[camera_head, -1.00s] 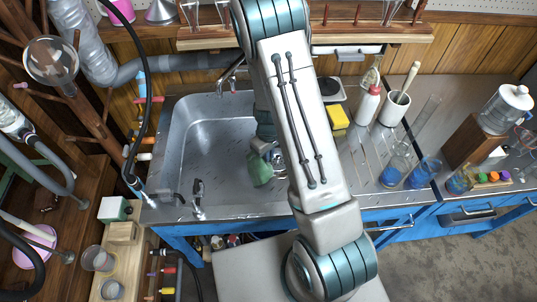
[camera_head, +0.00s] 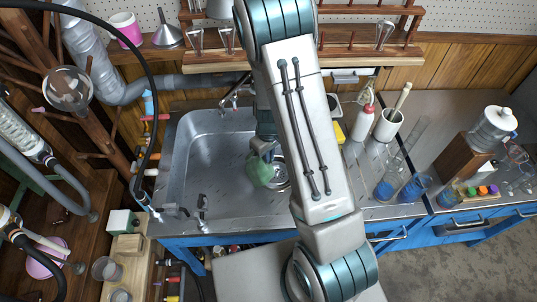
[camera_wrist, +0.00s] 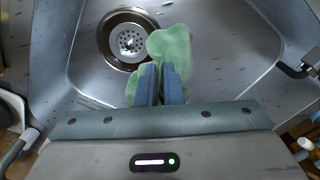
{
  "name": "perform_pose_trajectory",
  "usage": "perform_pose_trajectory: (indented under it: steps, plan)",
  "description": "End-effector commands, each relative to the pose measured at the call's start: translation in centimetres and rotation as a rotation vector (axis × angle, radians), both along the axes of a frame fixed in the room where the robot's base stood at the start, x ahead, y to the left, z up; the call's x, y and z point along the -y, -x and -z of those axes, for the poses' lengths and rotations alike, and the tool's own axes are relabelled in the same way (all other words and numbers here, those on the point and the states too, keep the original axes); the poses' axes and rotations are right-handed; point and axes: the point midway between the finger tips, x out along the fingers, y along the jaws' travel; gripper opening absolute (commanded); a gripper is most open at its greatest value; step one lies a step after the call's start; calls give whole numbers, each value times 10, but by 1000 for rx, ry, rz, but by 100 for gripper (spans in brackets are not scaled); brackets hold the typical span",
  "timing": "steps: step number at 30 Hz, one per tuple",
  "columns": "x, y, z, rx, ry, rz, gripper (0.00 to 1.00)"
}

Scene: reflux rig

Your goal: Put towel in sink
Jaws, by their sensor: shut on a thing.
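The green towel (camera_head: 260,171) hangs bunched from my gripper (camera_head: 265,152) inside the outline of the metal sink (camera_head: 203,140). In the wrist view the towel (camera_wrist: 168,52) is pinched between the two blue-grey fingers of my gripper (camera_wrist: 161,84). The towel appears over the sink basin (camera_wrist: 88,77), beside the round drain (camera_wrist: 129,42) and covering part of its right edge. I cannot tell whether the towel's lower end touches the basin floor. My arm hides the right part of the sink in the head view.
The faucet (camera_head: 236,93) stands at the sink's back edge, and small taps (camera_head: 201,209) at its front left. Right of my arm are a squeeze bottle (camera_head: 364,122), a white cup (camera_head: 387,125) and blue-filled glassware (camera_head: 388,183). The basin's left side is clear.

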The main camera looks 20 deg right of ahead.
Motion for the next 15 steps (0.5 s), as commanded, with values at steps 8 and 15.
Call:
perform_pose_trajectory:
  steps: [8, 15]
  plan:
    - [-1, 0, 0, 0, 0, -1, 0]
    - [-28, -14, -8, 1, 0, -8, 0]
